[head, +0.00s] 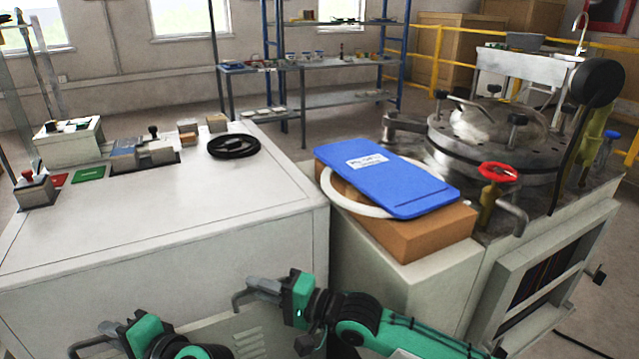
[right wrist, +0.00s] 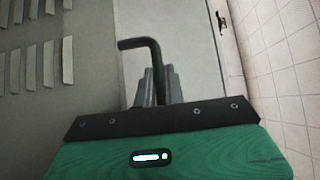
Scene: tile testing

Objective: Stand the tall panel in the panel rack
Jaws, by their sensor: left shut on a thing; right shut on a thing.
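My right gripper (head: 284,290) is low in front of the white bench's front face. It is shut on a dark bent rod (head: 248,292). In the right wrist view the grey fingers (right wrist: 155,88) close around this rod (right wrist: 152,55), which bends to the left at its top. My left gripper (head: 118,335) is at the lower left, shut on a similar bent rod (head: 85,346), partly cut off by the frame's bottom. What the rods belong to is unclear. A flat blue panel (head: 390,190) with a white label lies by the machine. I cannot clearly identify a tall panel or a panel rack.
The blue panel rests over a white ring (head: 350,200) and a brown box (head: 420,238).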

